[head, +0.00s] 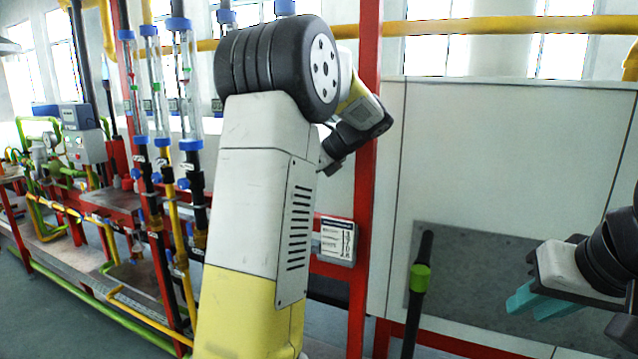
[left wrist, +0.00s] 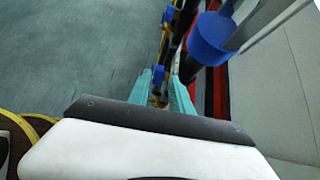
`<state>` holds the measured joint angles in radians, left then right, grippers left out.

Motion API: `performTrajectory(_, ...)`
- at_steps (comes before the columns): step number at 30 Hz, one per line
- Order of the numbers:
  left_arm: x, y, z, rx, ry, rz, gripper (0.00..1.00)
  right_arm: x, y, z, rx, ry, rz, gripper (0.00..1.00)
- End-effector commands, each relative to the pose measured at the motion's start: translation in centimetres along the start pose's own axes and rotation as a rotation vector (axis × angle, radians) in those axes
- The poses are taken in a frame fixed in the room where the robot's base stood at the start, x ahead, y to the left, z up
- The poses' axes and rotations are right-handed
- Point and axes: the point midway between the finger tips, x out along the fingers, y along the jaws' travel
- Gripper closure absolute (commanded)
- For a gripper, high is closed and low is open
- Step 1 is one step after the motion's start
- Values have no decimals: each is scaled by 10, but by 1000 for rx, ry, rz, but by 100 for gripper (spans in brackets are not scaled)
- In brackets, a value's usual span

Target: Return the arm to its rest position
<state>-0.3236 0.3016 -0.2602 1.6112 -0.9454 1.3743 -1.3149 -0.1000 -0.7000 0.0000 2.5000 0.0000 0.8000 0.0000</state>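My right gripper (head: 528,304) is at the lower right of the head view, in front of a grey panel. Its two teal fingers are apart and nothing shows between them. My left arm fills the middle of the head view, and its gripper does not show there. In the left wrist view my left gripper (left wrist: 160,76) has its two teal fingers apart, with a narrow gap. Pipes and floor show beyond the gap, and I see nothing held.
Glass tubes with blue caps (head: 188,144) and pipes stand left of my left arm. A red post (head: 364,200) stands behind it. A black pipe with a green collar (head: 420,278) stands left of my right gripper. In the left wrist view a blue cap (left wrist: 210,38) is near the fingers.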

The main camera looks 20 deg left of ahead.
Motion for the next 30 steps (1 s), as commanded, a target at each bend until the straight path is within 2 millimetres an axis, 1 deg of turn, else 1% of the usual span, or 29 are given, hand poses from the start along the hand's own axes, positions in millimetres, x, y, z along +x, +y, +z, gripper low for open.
performTrajectory(6,0,2,-1,-12,10,-2,75,0,0,0,0,0,0,75)
performTrajectory(8,0,9,-3,-42,38,-7,75,0,0,0,0,0,0,75)
performTrajectory(10,-1,22,-8,-118,102,-19,75,0,0,0,0,0,0,75)
performTrajectory(11,-2,30,-12,-164,140,-25,75,0,0,0,0,0,0,75)
performTrajectory(14,-12,64,-32,-370,308,-40,75,0,0,0,0,0,0,75)
performTrajectory(15,-19,80,-42,-464,384,-39,75,0,0,0,0,0,0,75)
performTrajectory(17,-29,102,-57,-607,494,-28,75,0,0,0,0,0,0,75)
performTrajectory(18,-37,116,-68,-700,566,-16,75,0,0,0,0,0,0,75)
performTrajectory(20,-50,137,-84,-843,672,12,75,0,0,0,0,0,0,75)
performTrajectory(21,-58,151,-94,-937,740,35,75,0,0,0,0,0,0,75)
performTrajectory(24,-79,183,-119,-1165,901,112,75,0,0,0,0,0,0,75)
performTrajectory(27,-95,208,-141,-1361,1031,199,75,0,0,0,0,0,0,75)
performTrajectory(30,-106,226,-157,-1508,1123,280,75,0,0,0,0,0,0,75)
